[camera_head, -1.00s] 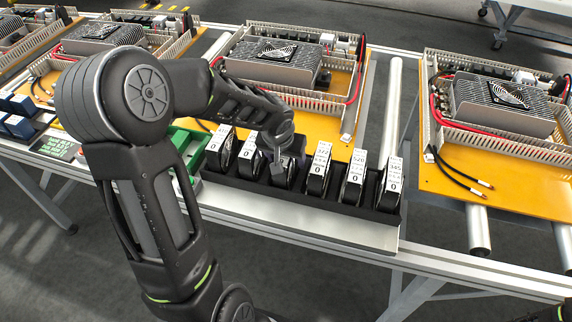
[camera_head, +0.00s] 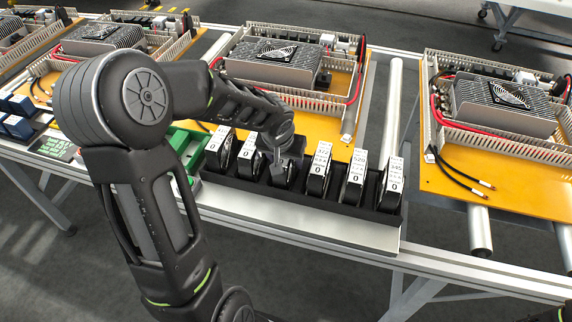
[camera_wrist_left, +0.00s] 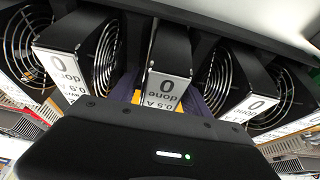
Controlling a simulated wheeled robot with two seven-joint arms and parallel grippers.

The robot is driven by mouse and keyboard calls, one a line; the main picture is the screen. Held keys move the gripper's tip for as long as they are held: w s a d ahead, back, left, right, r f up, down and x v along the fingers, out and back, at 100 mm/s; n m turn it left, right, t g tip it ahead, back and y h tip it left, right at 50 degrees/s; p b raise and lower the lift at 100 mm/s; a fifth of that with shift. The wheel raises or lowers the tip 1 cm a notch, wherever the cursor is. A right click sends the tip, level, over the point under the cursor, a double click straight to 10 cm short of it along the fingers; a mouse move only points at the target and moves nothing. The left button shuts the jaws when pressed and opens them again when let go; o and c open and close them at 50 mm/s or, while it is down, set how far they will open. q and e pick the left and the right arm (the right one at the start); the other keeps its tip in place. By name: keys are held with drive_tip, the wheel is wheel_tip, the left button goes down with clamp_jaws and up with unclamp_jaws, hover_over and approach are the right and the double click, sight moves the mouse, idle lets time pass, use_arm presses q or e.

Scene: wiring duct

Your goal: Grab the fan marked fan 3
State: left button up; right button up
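Several black fans with white labels stand upright in a black rack (camera_head: 300,206). My left gripper (camera_head: 282,168) is down at the third fan from the left (camera_head: 281,174). In the left wrist view, that middle fan (camera_wrist_left: 168,66) has a label reading "0 done 0.5 A", upside down. Purple finger parts show on both sides of it, low behind my black gripper body (camera_wrist_left: 165,140). Whether they press on the fan is hidden. The fan still sits in the rack line. No "fan 3" mark is legible. My right gripper is out of view.
Neighbouring fans stand close on both sides, one at the left (camera_head: 247,158) and one at the right (camera_head: 319,175). A green bin (camera_head: 190,150) is left of the rack. Orange boards with wiring ducts and a heatsink unit (camera_head: 275,62) lie behind it.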

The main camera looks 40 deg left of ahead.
use_arm(q)
clamp_jaws()
idle(0.4)
drive_tip(key=shift+w+r+p, duration=0.1)
drive_tip(key=shift+r+p, duration=0.5)
drive_tip(key=shift+r, duration=0.15)
wheel_tip(320, 180, up, 9)
drive_tip(key=shift+r, duration=0.1)
idle(0.4)
